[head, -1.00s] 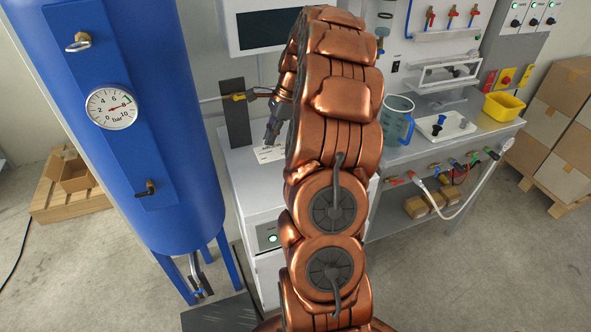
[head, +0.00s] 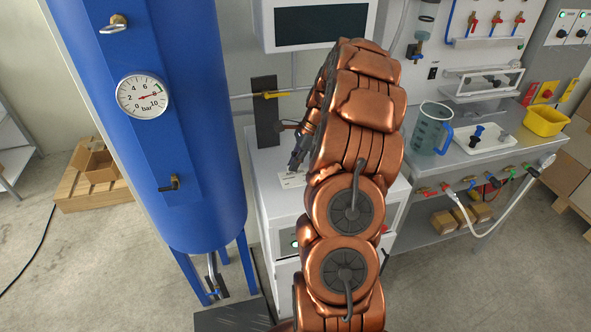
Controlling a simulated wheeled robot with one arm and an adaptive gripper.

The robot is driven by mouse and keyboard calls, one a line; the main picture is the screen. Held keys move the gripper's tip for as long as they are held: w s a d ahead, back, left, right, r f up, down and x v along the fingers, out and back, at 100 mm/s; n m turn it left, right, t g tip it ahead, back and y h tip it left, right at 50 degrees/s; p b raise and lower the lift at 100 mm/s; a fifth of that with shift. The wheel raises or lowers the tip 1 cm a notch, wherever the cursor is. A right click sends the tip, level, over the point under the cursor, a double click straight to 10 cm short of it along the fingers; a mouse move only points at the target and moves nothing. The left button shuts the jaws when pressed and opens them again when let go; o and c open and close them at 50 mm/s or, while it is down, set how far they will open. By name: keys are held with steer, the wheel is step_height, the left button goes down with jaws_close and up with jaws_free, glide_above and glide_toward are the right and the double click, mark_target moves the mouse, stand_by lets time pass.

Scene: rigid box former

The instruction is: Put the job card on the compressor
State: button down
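The compressor looks to be the white cabinet (head: 266,180) with a lit green button on its front, right of the blue tank. The job card (head: 290,182), a small white card with faint print, is at its top surface near the back. My gripper (head: 294,168) points down right at the card, at its upper edge. The fingers are small and dark, and I cannot tell whether they are shut on the card or just above it. My copper arm hides the right part of the compressor's top.
The tall blue tank (head: 200,190) with a gauge stands close on the left. A grey screen housing (head: 262,25) hangs above the compressor. On the right, a bench carries a jug (head: 428,135), a white tray (head: 470,148) and a yellow bin (head: 546,121).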

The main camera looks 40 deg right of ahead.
steer(key=shift+f+p, duration=0.4)
steer(key=shift+f, duration=1.35)
steer(key=shift+f, duration=0.15)
steer(key=c, duration=1.3)
jaws_free()
